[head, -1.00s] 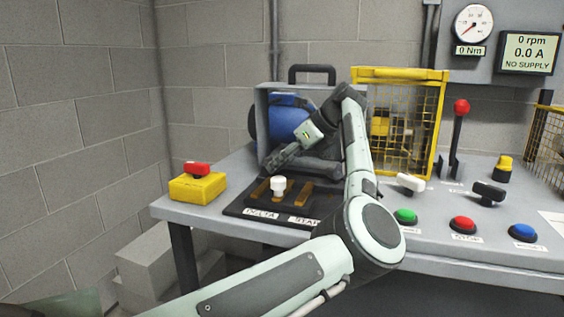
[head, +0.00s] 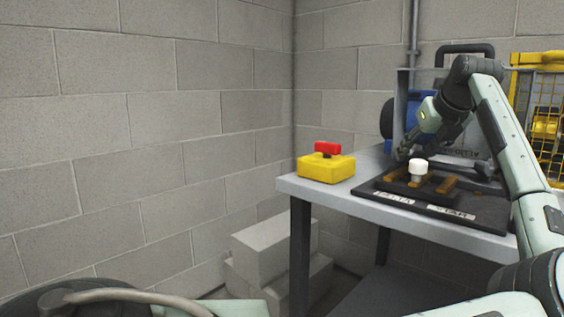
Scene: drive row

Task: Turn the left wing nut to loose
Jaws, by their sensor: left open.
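I cannot make out the left wing nut in the head view. The blue motor (head: 388,119) sits in an open grey housing (head: 402,84) at the back of the bench, partly hidden by my arm.
A black board (head: 367,189) with brass-coloured bars carries the white knob (head: 418,166). A yellow box with a red switch (head: 326,166) stands at the bench's left corner. A yellow cage (head: 515,66) stands at right. Grey blocks (head: 262,249) lie on the floor left of the bench (head: 390,212).

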